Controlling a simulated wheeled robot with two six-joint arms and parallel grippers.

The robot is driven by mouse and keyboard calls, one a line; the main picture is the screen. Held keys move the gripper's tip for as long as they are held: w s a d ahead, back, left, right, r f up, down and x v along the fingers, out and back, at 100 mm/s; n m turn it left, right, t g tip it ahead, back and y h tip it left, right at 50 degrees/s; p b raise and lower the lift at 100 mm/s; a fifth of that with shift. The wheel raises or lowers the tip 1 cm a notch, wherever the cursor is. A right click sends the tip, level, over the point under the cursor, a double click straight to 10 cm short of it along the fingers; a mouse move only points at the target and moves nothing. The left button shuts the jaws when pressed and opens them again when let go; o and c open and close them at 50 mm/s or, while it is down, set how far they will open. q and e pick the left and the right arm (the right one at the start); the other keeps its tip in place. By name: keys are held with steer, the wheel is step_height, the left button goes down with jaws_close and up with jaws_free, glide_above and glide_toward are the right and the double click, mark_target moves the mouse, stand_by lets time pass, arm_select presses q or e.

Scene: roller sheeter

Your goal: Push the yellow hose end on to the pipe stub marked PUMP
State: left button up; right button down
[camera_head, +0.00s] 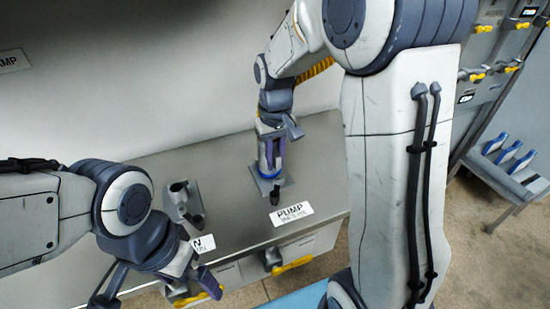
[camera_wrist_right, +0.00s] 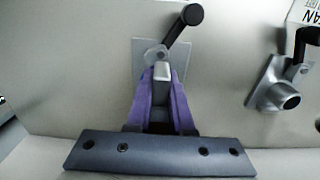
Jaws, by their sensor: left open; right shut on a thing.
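The PUMP label (camera_head: 292,213) lies on the grey bench. Behind it the PUMP pipe stub's base plate (camera_head: 284,184) shows, with a black lever (camera_head: 276,195); the stub is mostly hidden. My right gripper (camera_head: 271,172) points down at this plate. In the right wrist view its purple fingers (camera_wrist_right: 161,95) are shut on a light grey part (camera_wrist_right: 162,71) at the stub. I cannot tell whether this is the stub itself or a hose fitting. A yellow ribbed hose (camera_head: 318,68) shows behind my right arm; its end is not visible. My left gripper (camera_head: 160,287) is open, low at the bench front.
A second stub (camera_head: 180,196) with a black lever stands left on the bench; in the wrist view it (camera_wrist_right: 278,88) is open and empty beside a FAN label (camera_wrist_right: 305,10). Yellow handles (camera_head: 291,265) stick out along the bench front. A rack with blue-handled items (camera_head: 508,152) stands right.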

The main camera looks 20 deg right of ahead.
steer(key=c, duration=0.7)
jaws_free()
step_height(320, 180, up, 10)
steer(key=shift+r+p, duration=0.25)
steer(key=shift+p, duration=0.25)
arm_select(q)
steer(key=shift+r, duration=0.5)
